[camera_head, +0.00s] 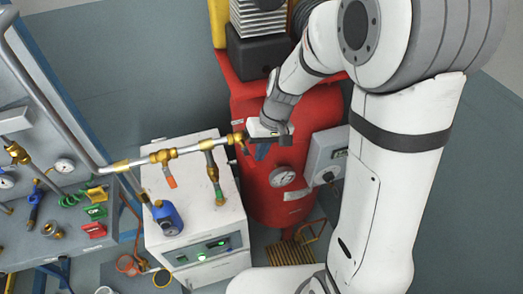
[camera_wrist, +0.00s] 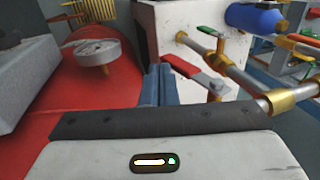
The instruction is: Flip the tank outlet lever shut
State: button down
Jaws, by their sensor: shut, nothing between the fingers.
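The red tank (camera_head: 275,190) stands in the middle of the head view; its red side also fills the left of the wrist view (camera_wrist: 90,100). A steel pipe with brass fittings (camera_head: 190,150) runs from the tank to the left. In the wrist view, a red-handled lever (camera_wrist: 182,67) with a bare metal end sits by the pipe, beside my fingers. In the head view this lever is mostly hidden by my gripper (camera_head: 262,152). My gripper's blue fingers (camera_wrist: 160,85) are shut and empty, just left of the red handle; I cannot tell whether they touch it.
A white dryer cabinet (camera_head: 205,225) stands left of the tank, with orange (camera_head: 170,180) and green (camera_head: 218,198) handles above it. A round gauge (camera_head: 282,177) and grey box (camera_head: 327,155) are on the tank. A panel with coloured parts (camera_head: 60,200) is at far left.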

jog(key=a+f+b, duration=0.1)
jog(key=b, duration=0.1)
jog(key=shift+s+f+b, duration=0.1)
jog(key=shift+b, duration=0.2)
